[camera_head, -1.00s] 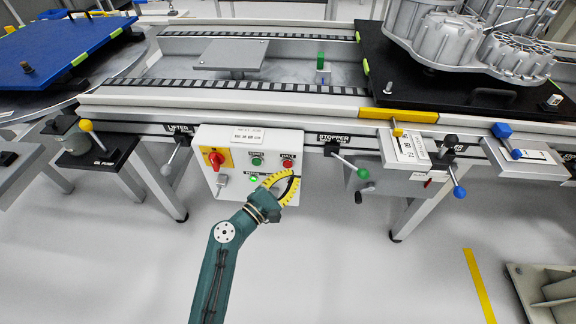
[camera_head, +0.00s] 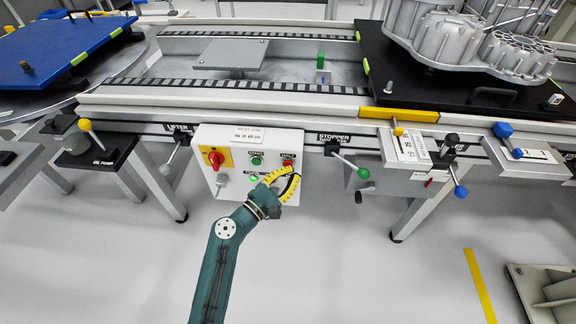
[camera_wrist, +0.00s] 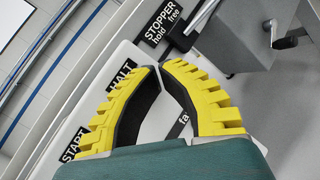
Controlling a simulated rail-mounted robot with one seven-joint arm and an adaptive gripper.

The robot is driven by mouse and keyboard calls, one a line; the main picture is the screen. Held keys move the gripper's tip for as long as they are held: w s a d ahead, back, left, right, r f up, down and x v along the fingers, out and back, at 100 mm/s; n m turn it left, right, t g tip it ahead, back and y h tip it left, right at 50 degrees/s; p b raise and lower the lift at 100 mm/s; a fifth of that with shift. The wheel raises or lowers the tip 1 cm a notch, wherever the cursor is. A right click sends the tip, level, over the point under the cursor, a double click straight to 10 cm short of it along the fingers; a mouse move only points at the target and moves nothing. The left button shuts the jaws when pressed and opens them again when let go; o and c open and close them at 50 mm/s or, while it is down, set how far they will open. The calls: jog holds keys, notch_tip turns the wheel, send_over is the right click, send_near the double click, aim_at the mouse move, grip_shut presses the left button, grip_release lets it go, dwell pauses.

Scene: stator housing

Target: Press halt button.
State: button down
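The control box (camera_head: 240,165) hangs on the front of the conveyor frame. Its red halt button (camera_head: 288,161) is at the upper right under a HALT label, with the green start button (camera_head: 256,161) to its left. My gripper (camera_head: 293,171) has yellow ribbed fingers and is right at the halt button, its tips just below it in the head view. Contact cannot be told. In the wrist view the fingertips (camera_wrist: 161,66) come together with nothing visible between them. The HALT label (camera_wrist: 121,75) shows beside a finger there; the button itself is hidden.
A red rotary switch on yellow (camera_head: 215,158) and a lit green button (camera_head: 254,178) share the box.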

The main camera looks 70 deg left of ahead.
jog(key=shift+w+a+b, duration=0.25)
jog(key=shift+a+b, duration=0.05)
jog(key=shift+a, duration=0.15)
dwell(0.6)
jog(key=shift+s+d, duration=0.1)
jog(key=shift+d, duration=0.05)
jog(key=shift+s+d+p, duration=0.35)
jog(key=shift+d+p, duration=0.05)
jog(key=shift+d, duration=0.3)
jog(key=s+d, duration=0.1)
jog(key=s+d+p, duration=0.1)
jog(key=d, duration=0.3)
jog(key=shift+s+d+p, duration=0.15)
jog(key=shift+s+p, duration=0.25)
dwell(0.4)
